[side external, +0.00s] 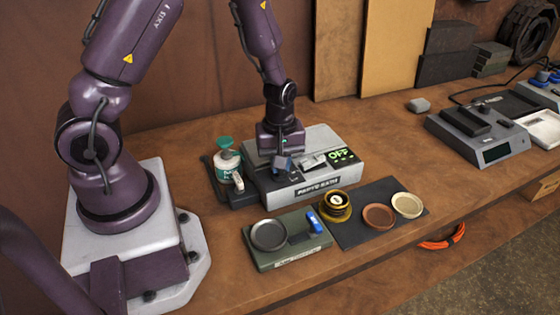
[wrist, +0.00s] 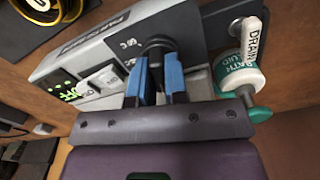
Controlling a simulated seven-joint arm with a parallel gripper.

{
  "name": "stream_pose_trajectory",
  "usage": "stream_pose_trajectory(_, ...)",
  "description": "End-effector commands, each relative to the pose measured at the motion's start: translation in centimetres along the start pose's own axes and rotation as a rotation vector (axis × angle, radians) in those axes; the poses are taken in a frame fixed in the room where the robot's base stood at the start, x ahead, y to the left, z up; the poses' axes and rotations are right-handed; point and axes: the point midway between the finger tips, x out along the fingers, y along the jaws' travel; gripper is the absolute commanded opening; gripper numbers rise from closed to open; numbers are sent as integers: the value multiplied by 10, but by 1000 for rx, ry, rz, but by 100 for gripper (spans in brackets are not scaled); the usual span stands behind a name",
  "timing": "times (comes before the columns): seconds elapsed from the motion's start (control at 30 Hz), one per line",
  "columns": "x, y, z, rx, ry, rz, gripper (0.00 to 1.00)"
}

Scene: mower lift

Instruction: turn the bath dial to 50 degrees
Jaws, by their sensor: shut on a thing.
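The grey parts bath (side external: 333,178) stands on the bench below my gripper. Its green display (side external: 341,155) reads OFF. In the wrist view the black bath dial (wrist: 158,47) sits on the top panel between the blue fingers of my gripper (wrist: 158,72). The gripper is shut on the dial. Marks beside the dial are too small to read. In the side view my gripper (side external: 283,163) is over the left part of the bath, and it hides the dial there.
In front are a green scale-like device (side external: 287,246), a brass pot (side external: 335,207) and two shallow dishes (side external: 379,216) on a dark mat. Another grey device (side external: 478,138) stands right.

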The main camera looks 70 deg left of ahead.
Motion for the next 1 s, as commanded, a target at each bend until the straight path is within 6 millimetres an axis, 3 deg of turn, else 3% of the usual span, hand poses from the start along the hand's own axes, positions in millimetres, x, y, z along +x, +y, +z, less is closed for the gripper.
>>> stream_pose_trajectory(1.0,-1,0,0,958,0,1,0)
